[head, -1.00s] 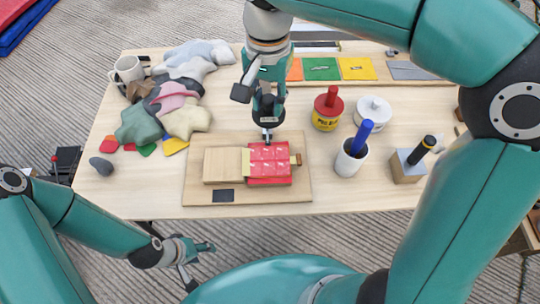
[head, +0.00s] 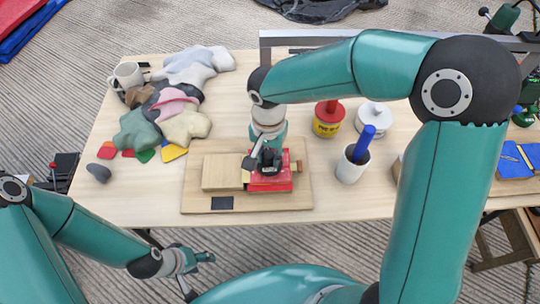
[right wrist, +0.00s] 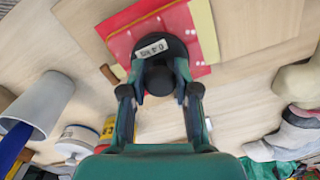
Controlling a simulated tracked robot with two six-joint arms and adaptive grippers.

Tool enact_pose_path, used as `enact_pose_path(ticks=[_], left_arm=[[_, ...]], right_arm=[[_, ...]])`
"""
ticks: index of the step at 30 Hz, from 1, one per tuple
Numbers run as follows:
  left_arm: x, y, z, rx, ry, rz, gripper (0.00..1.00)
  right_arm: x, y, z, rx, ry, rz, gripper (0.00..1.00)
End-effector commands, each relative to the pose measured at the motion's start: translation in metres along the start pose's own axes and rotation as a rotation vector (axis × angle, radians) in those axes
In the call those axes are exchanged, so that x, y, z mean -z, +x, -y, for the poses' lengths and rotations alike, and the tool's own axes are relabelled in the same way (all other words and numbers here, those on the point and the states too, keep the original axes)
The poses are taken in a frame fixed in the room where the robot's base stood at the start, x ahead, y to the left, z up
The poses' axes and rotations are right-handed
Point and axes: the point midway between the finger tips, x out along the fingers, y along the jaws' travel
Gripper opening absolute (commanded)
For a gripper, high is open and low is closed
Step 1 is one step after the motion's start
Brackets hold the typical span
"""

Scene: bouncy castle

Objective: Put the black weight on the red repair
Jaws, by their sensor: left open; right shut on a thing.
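The red repair (head: 284,184) is a red patch with a yellow strip at its edge, lying on the wooden board. It also shows in the right wrist view (right wrist: 200,68). My right gripper (head: 266,150) is shut on the black weight (head: 270,167), a round black disc with a knob and a white label. In the right wrist view the weight (right wrist: 174,47) lies over the red patch between my fingers; whether it touches the patch I cannot tell. The weight and gripper hide part of the patch. My left gripper (head: 197,272) is open and empty, in front of the table.
The wooden board (head: 298,202) carries a pale block (head: 221,172) left of the patch. A cloth pile (head: 165,120) and mug (head: 127,75) stand at left. A red-handled yellow tin (head: 327,128), a white pot (head: 374,115) and a white cup (head: 350,169) stand at right.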

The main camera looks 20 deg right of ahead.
Motion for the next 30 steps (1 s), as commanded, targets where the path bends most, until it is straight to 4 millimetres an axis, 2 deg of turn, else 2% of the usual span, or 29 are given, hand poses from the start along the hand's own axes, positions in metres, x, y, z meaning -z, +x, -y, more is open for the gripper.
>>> enact_pose_path(ticks=[3, 13, 14, 18, 30], left_arm=[[0.0, 0.0003, 0.0001, 0.0, 0.0, 0.0, 0.53], [0.0, 0.0036, 0.0013, 0.0, 0.0, 0.0, 0.53], [0.0, 0.0029, 0.001, 0.0, 0.0, 0.0, 0.53], [0.0, 0.0023, 0.0008, 0.0, 0.0, 0.0, 0.53], [0.0001, -0.0007, -0.0002, 0.0, 0.0, 0.0, 0.53]], right_arm=[[0.0003, 0.0078, 0.0, 0.002, 0.001, 0.0, 0.0], [0.0004, 0.0111, 0.0001, 0.003, 0.001, -0.001, 0.0], [0.0002, 0.0107, -0.0002, 0.002, 0.001, 0.0, 0.34], [0.0002, 0.01, -0.0003, 0.001, 0.001, 0.0, 0.55], [0.0005, 0.0053, -0.0003, 0.002, 0.002, -0.001, 0.55]])
